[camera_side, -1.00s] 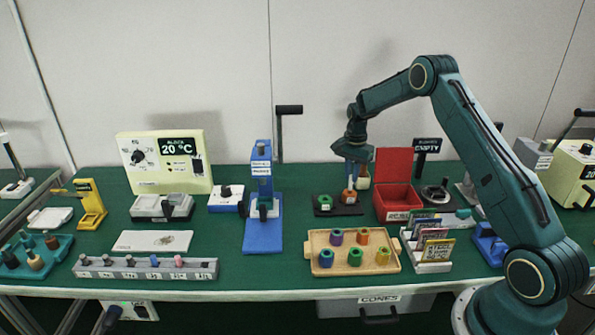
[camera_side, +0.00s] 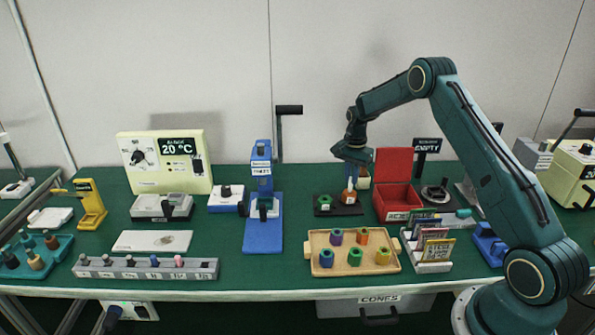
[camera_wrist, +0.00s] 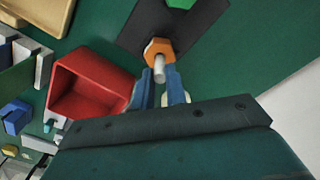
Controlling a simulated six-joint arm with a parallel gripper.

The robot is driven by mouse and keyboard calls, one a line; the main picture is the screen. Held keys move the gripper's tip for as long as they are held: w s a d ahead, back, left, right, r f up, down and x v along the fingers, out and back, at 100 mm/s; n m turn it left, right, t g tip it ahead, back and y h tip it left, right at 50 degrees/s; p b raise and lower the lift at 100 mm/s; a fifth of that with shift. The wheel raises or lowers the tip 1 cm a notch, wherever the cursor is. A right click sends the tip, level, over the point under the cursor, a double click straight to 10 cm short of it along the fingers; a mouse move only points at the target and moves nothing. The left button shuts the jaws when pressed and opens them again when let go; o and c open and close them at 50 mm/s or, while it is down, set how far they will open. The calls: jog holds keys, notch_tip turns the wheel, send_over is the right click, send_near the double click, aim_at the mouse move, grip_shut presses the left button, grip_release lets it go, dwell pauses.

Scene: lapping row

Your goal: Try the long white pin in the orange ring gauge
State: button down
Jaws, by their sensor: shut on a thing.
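The orange ring gauge (camera_wrist: 158,47) stands on a black plate at the top of the wrist view. It shows in the side view (camera_side: 348,197) directly below my gripper. My gripper (camera_wrist: 162,85) has its blue fingers shut on the long white pin (camera_wrist: 159,72). In the side view my gripper (camera_side: 351,178) points down over the gauge, and a little of the pin shows between the fingers and the gauge. The pin's far end meets the gauge at its middle. I cannot tell how deep it sits in the hole.
The black plate (camera_side: 337,210) also carries a green gauge (camera_side: 325,203) to the left. An open red bin (camera_side: 398,197) stands close on the right. A wooden tray (camera_side: 315,243) with several coloured rings lies in front. A blue stand (camera_side: 263,235) is further left.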

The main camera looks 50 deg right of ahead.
aim_at(351, 178)
jog(key=shift+f, duration=0.8)
jog(key=shift+r, duration=0.5)
jog(key=shift+r, duration=0.35)
jog(key=shift+r, duration=0.1)
jog(key=shift+f, duration=0.85)
dwell(1.6)
jog(key=c, duration=1.3)
grip_release()
jog(key=shift+c, duration=0.2)
jog(key=shift+r, duration=0.1)
notch_tip(351, 178, up, 14)
jog(key=shift+f, duration=0.2)
